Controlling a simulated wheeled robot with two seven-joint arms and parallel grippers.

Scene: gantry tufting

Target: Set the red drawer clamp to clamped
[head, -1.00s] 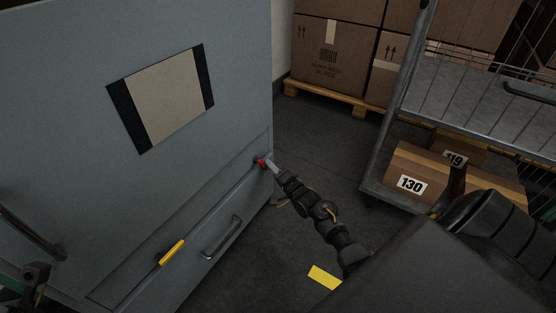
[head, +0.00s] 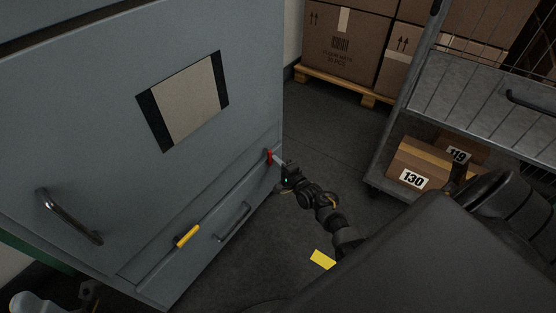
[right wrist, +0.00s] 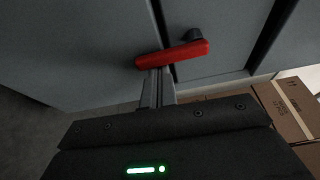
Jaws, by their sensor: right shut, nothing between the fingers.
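The red drawer clamp (head: 269,156) is a small lever on the grey cabinet's right edge, near the top of the low drawer (head: 205,255). It stands nearly upright in the head view. In the right wrist view the red lever (right wrist: 172,55) lies almost level, with a black knob (right wrist: 192,35) by its right end. My right gripper (head: 276,158) is shut and empty. Its fingertips (right wrist: 157,74) are right at the lever's left part, overlapping its lower edge; I cannot tell whether they touch.
The drawer front has a metal handle (head: 234,222) and a yellow bar (head: 188,236). A larger handle (head: 70,217) is on the cabinet at left. A wire cart (head: 385,150) with numbered boxes stands at right.

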